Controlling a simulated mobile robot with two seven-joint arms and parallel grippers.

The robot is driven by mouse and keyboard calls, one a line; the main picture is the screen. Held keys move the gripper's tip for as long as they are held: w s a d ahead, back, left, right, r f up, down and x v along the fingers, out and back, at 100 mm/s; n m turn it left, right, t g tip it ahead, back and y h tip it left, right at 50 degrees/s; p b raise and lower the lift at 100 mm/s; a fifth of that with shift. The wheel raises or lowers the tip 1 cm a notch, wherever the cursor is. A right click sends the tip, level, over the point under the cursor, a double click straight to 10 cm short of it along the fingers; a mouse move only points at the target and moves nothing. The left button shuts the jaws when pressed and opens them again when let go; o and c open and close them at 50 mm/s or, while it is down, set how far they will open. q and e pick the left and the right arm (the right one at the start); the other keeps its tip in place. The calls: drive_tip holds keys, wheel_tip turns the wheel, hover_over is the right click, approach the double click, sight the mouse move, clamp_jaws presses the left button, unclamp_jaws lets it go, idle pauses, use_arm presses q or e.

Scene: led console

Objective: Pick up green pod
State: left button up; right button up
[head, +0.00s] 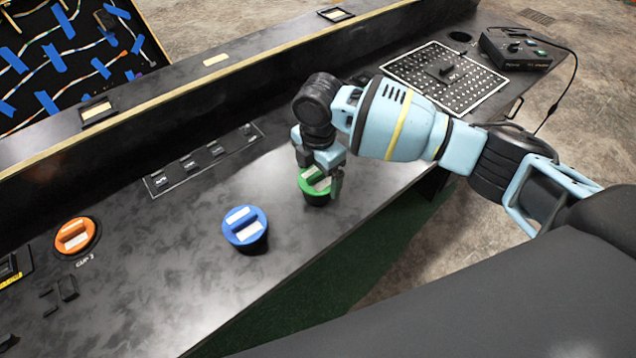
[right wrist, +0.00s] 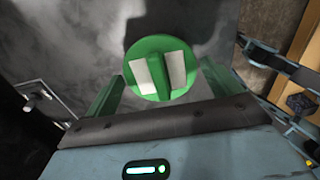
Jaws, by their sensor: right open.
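The green pod (head: 314,183) stands on the dark console top, round with a raised grip bar and white patches. My right gripper (head: 320,180) is over it from above, with fingers on either side, open. In the right wrist view the green pod (right wrist: 161,70) shows its top just beyond and between the two fingertips of the gripper (right wrist: 160,85). I cannot tell whether either finger touches it. My left gripper is not in view.
A blue pod (head: 244,227) stands left of the green one. An orange pod (head: 75,236) sits further left at a marked cup. A switch strip (head: 203,160) lies behind. A perforated panel (head: 444,78) and a black control box (head: 515,50) are at the right.

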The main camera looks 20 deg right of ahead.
drive_tip(key=shift+f, duration=0.55)
drive_tip(key=c, duration=0.7)
drive_tip(key=shift+r, duration=0.15)
drive_tip(key=shift+r, duration=0.6)
wheel_tip(320, 180, up, 2)
drive_tip(key=shift+r, duration=0.2)
drive_tip(key=s, duration=0.5)
drive_tip(key=s+p, duration=0.1)
drive_tip(key=s, duration=0.4)
drive_tip(key=s+r+p, duration=0.1)
drive_tip(key=s, duration=0.5)
